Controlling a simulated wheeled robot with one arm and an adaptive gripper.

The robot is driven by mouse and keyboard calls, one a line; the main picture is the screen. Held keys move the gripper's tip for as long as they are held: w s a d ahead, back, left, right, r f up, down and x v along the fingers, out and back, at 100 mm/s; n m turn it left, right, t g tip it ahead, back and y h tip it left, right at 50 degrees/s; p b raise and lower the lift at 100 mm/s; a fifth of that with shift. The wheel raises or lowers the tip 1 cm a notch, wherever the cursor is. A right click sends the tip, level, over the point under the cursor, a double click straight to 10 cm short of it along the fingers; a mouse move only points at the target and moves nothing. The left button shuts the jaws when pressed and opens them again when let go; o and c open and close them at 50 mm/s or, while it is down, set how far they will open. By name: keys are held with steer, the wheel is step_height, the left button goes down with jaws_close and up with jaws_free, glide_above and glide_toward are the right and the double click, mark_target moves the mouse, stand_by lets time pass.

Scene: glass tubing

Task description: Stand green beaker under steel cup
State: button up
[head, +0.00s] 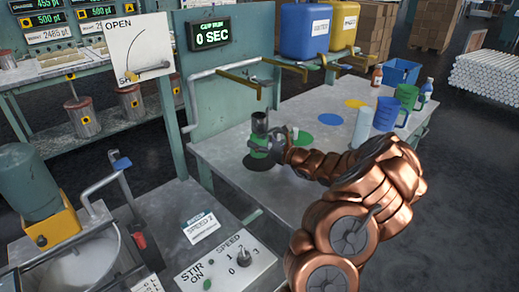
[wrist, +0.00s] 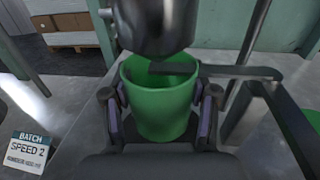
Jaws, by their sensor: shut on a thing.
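The green beaker (wrist: 160,112) is upright between the two fingers of my gripper (wrist: 160,95), which is shut on its sides. In the head view the beaker (head: 258,150) is over the black disc (head: 256,168) on the bench, with my gripper (head: 275,146) at its right side. I cannot tell whether its base touches the disc. The steel cup (head: 260,122) is just above the beaker. In the wrist view the steel cup (wrist: 155,22) covers part of the far side of the beaker's mouth; the gap between them is hard to judge.
A grey bent bar (wrist: 265,85) runs close to the right finger. Brackets and yellow valves (head: 240,80) hang above the bench. A green disc (head: 302,134), a clear cylinder (head: 362,127), a blue jug (head: 385,113) and another green jug (head: 407,95) are to the right.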

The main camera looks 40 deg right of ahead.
steer(key=shift+s+f, duration=0.1)
steer(key=shift+f, duration=1.6)
steer(key=shift+f, duration=0.1)
steer(key=o, duration=1.1)
steer(key=shift+o, duration=0.2)
steer(key=v, duration=1.2)
steer(key=shift+b, duration=0.3)
